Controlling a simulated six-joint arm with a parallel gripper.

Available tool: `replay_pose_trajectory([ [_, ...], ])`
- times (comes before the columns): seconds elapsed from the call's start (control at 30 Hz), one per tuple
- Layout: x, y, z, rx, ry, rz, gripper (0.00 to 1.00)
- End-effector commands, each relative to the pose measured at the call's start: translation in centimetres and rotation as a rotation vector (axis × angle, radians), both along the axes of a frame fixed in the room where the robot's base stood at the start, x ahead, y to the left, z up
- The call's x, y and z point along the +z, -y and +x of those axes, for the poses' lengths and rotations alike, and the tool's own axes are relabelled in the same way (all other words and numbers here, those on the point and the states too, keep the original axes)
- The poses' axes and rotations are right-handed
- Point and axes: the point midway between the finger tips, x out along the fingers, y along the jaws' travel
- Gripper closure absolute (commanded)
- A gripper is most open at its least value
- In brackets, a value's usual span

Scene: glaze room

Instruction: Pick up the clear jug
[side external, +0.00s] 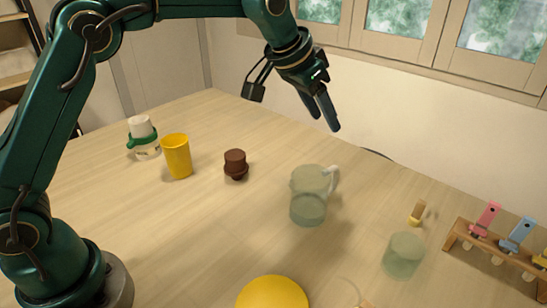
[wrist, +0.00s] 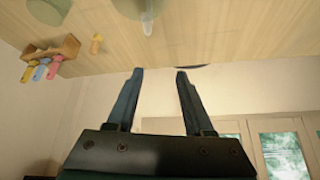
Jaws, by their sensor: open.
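The clear jug (side external: 308,190) stands upright on the table in the side view, greenish and see-through, its handle at the upper right. In the wrist view part of the jug (wrist: 133,8) shows at the top edge, cut off by the frame, with its handle pointing down the picture. My gripper (side external: 325,112) is open and empty, above the jug and apart from it. In the wrist view its two fingers (wrist: 160,71) are spread, with nothing between them.
A clear tumbler (side external: 403,257) and a small wooden-handled piece (side external: 417,212) stand right of the jug, near a rack (side external: 494,262) of coloured tools. Left are a brown object (side external: 235,163), a yellow cup (side external: 177,157) and a white-topped bottle (side external: 143,140). A yellow round thing (side external: 272,294) lies in front.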

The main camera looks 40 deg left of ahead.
Motion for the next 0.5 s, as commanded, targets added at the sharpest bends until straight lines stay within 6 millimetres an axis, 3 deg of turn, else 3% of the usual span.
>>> replay_pose_trajectory([
  [0.03,-2.0,0.6,0.8,-0.012,-0.025,0.003,0.48],
  [0.2,-7.2,2.0,1.8,-0.036,-0.097,0.012,0.48],
  [0.33,-9.7,2.4,1.5,-0.046,-0.145,0.019,0.48],
  [0.5,-11.2,2.7,1.3,-0.052,-0.167,0.024,0.48],
])
